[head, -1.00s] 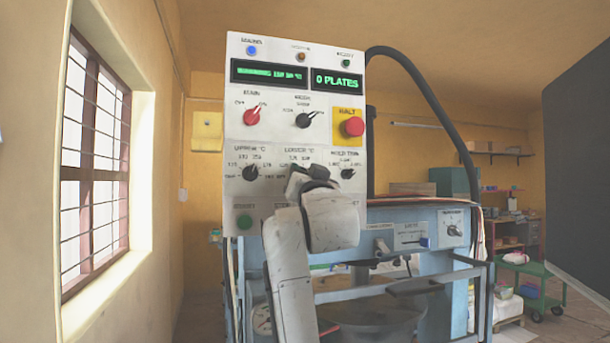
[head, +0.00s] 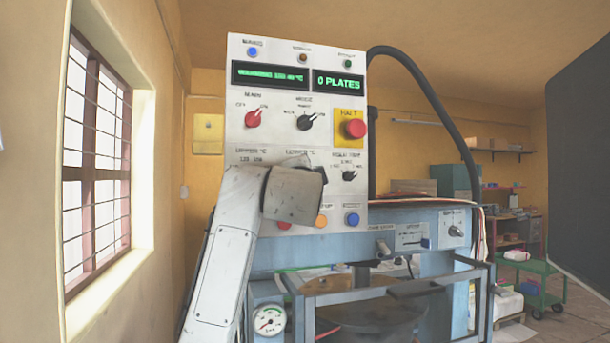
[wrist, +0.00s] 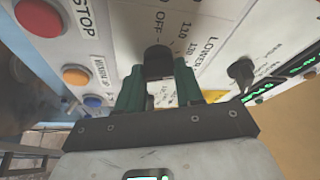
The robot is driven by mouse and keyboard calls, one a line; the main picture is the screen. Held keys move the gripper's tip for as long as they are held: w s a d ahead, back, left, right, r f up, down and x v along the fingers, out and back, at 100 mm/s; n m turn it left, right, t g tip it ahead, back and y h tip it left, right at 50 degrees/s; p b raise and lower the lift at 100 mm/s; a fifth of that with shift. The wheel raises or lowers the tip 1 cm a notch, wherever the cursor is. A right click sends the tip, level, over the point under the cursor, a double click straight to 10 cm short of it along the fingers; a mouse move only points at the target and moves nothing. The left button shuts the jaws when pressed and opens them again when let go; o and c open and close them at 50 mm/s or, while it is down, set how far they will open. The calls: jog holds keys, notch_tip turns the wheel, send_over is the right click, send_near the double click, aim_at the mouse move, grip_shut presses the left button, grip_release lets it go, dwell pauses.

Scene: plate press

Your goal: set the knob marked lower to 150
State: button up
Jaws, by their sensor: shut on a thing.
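The lower knob (wrist: 158,60) is a black dial on the white panel, seen in the wrist view between the green fingertips of my gripper (wrist: 157,82). My gripper is shut on it. In the head view my wrist hides the knob and my fingers; the tops of the UPPER and LOWER labels show on the control panel (head: 240,110).
Above are the mode knob (head: 305,121), red main knob (head: 253,119) and red halt button (head: 355,129). The mold time knob (head: 349,176) is to the right. Stop (head: 284,225), orange (head: 321,221) and blue (head: 352,219) buttons sit below. Displays show warming and 0 PLATES.

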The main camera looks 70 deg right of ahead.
jog(key=shift+m+g+y+p, duration=0.25)
jog(key=shift+m+y+p, duration=0.6)
jog(key=shift+m, duration=1)
jog(key=shift+m+g+y+p, duration=0.25)
jog(key=shift+m+y+p, duration=0.6)
jog(key=shift+m, duration=1)
jog(key=shift+s+f, duration=0.1)
jog(key=o, duration=1)
jog(key=shift+o, duration=0.2)
jog(key=shift+a, duration=0.1)
jog(key=b+v, duration=0.2)
jog(key=v, duration=0.8)
jog(key=shift+a, duration=0.3)
